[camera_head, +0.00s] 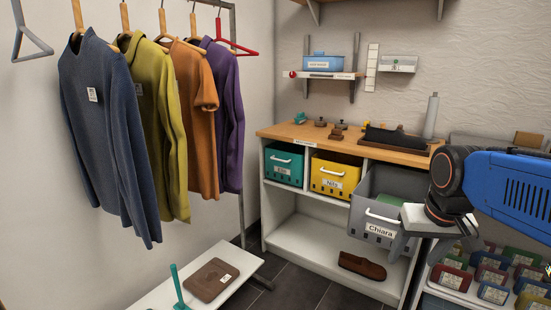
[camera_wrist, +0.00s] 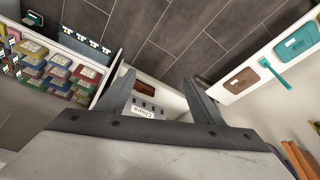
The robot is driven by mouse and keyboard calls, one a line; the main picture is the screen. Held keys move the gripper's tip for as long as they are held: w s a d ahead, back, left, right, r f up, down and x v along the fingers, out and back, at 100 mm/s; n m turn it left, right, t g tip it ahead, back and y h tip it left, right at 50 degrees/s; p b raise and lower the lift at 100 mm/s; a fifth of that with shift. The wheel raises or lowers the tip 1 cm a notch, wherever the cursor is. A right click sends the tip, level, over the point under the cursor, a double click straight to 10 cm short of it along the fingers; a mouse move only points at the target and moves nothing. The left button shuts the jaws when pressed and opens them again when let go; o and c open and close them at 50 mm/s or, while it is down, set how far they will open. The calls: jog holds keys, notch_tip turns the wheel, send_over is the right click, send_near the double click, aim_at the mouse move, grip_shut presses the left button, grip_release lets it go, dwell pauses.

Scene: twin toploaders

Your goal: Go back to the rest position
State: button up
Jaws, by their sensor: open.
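My gripper (camera_wrist: 161,82) is open, its two grey fingers spread apart with nothing visible held between them. In the head view my gripper (camera_head: 402,243) is partly hidden by my wrist, in front of the right end of the grey bin labelled Chiara (camera_head: 374,219). That bin juts out of the cabinet past the other bins. Its label also shows between the fingers in the wrist view (camera_wrist: 148,112). I cannot tell whether a finger touches the bin.
A teal bin (camera_head: 284,164) and a yellow bin (camera_head: 334,175) sit in the cabinet (camera_head: 300,245), with a brown shoe (camera_head: 362,267) below. Coloured boxes (camera_head: 492,275) stand at right. A white bench (camera_head: 215,262) and hanging clothes (camera_head: 105,125) are left. Dark floor (camera_head: 300,285) lies between.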

jog(key=s+a+f+n+t, duration=0.1)
jog(key=s+a+f, duration=0.1)
jog(key=s+f, duration=0.4)
jog(key=s, duration=0.5)
jog(key=shift+f+n, duration=0.3)
jog(key=shift+f, duration=0.1)
jog(key=shift+a, duration=0.1)
jog(key=shift+c, duration=0.2)
